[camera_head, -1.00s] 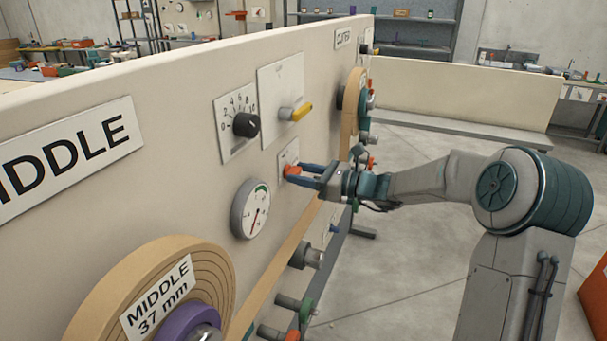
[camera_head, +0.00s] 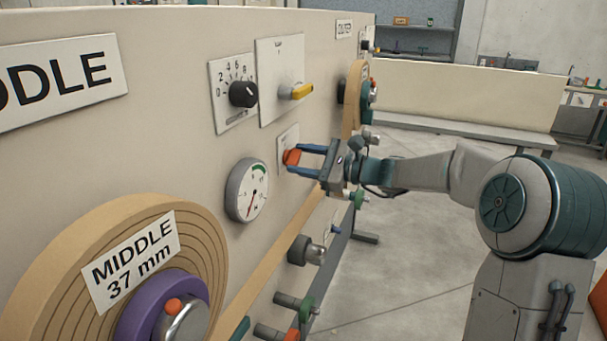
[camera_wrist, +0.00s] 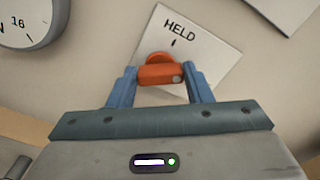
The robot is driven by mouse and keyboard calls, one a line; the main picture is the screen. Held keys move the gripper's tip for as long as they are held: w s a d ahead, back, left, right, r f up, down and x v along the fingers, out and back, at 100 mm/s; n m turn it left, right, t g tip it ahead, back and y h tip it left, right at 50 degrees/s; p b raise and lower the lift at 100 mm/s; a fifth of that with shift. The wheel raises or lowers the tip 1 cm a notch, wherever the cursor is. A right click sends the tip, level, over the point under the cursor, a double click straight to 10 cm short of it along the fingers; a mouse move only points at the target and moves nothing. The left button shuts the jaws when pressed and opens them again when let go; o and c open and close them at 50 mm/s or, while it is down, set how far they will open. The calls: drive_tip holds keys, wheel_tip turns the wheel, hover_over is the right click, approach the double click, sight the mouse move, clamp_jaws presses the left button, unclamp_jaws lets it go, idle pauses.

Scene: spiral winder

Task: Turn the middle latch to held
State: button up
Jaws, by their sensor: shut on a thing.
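The middle latch is an orange handle (camera_head: 291,157) on a small white plate (camera_head: 286,141) on the cream panel, right of the gauge. In the wrist view the orange handle (camera_wrist: 161,73) sits between the blue fingers, and the plate (camera_wrist: 192,44) reads HELD with a small mark under the word. My gripper (camera_head: 293,158) is shut on the handle, a finger on each side. In the wrist view my gripper (camera_wrist: 160,80) is tilted relative to the plate. The lower part of the plate is partly hidden by my fingers.
A round gauge (camera_head: 247,190) is left of the latch. Above are a black dial (camera_head: 243,94) and a yellow lever (camera_head: 296,92). The MIDDLE 37 mm roll (camera_head: 75,247) is at lower left. Several knobs and a tan strip (camera_head: 262,290) lie below.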

drive_tip(key=n+b, duration=0.3)
drive_tip(key=b, duration=0.1)
drive_tip(key=n+b, duration=0.3)
drive_tip(key=b, duration=0.1)
drive_tip(key=f+n+b, duration=0.1)
drive_tip(key=n+b, duration=0.2)
drive_tip(key=b, duration=0.2)
drive_tip(key=shift+s+n, duration=0.1)
drive_tip(key=shift+n, duration=0.2)
drive_tip(key=shift+r+n+b, duration=0.15)
drive_tip(key=shift+n+b, duration=0.75)
drive_tip(key=shift+b, duration=0.25)
drive_tip(key=shift+r, duration=0.1)
drive_tip(key=o, duration=1)
drive_tip(key=p+v, duration=0.1)
drive_tip(key=v, duration=1.2)
drive_tip(key=shift+s+d+r, duration=0.1)
drive_tip(key=shift+d, duration=0.3)
